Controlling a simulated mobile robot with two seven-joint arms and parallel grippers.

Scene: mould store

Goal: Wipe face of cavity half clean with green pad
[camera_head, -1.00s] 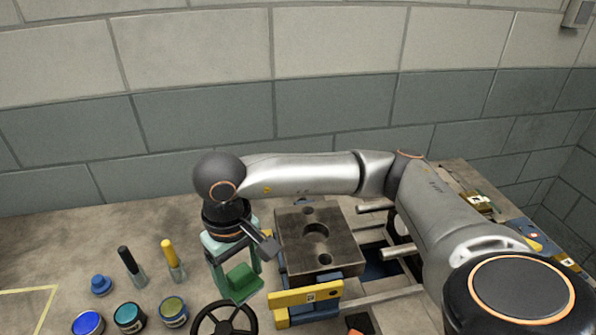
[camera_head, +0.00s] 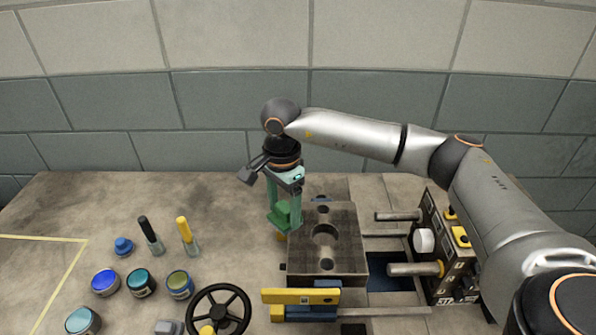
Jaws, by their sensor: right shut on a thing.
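The cavity half (camera_head: 346,260) is a dark grey steel block with a round recess in its middle and smaller holes, its face turned up. Grey smudges show on it, but I cannot tell how much is dirt. My right gripper (camera_head: 285,203) points down at the block's back left edge. It is shut on the green pad (camera_head: 284,217), which is partly hidden between the teal fingers. The pad is at the left side of the face; I cannot tell whether it touches. My left gripper is out of view.
A yellow clamp bar (camera_head: 300,296) lies along the block's front. A black handwheel (camera_head: 218,312) is at front left. Several jars, one a blue jar (camera_head: 105,282), and two brushes stand left. Guide pins and a dark plate (camera_head: 436,240) stand right. The back left bench is clear.

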